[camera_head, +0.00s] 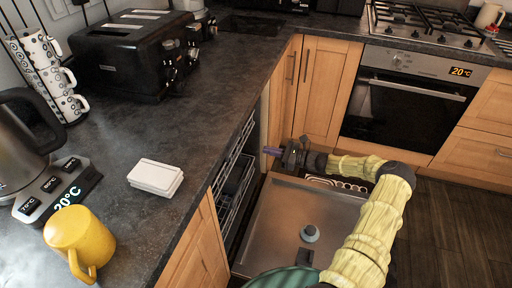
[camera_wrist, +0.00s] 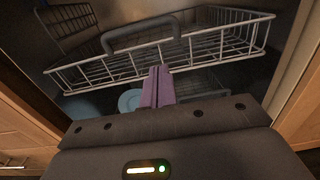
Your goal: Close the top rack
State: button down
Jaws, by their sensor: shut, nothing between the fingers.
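The top rack (camera_wrist: 215,47) is a grey wire basket with a looped handle (camera_wrist: 140,30) on its front edge. In the wrist view it spans the dishwasher opening. In the head view the rack (camera_head: 232,182) shows as wire under the counter edge, partly hidden by the counter. My gripper (camera_wrist: 159,72) has purple fingers closed together, overlapping the rack's front lower edge in the picture; I cannot tell if they touch it. In the head view my gripper (camera_head: 272,151) is level with the opening, pointing left towards it.
The dishwasher door (camera_head: 285,225) lies open and low beneath my arm. A plate (camera_wrist: 130,100) is on the lower level. Wooden cabinets (camera_head: 317,85) and an oven (camera_head: 410,105) stand behind. The counter (camera_head: 190,125) holds a toaster (camera_head: 125,60) and a yellow mug (camera_head: 78,240).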

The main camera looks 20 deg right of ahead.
jog(key=v, duration=0.3)
jog(key=shift+s+d, duration=0.25)
jog(key=shift+s, duration=0.05)
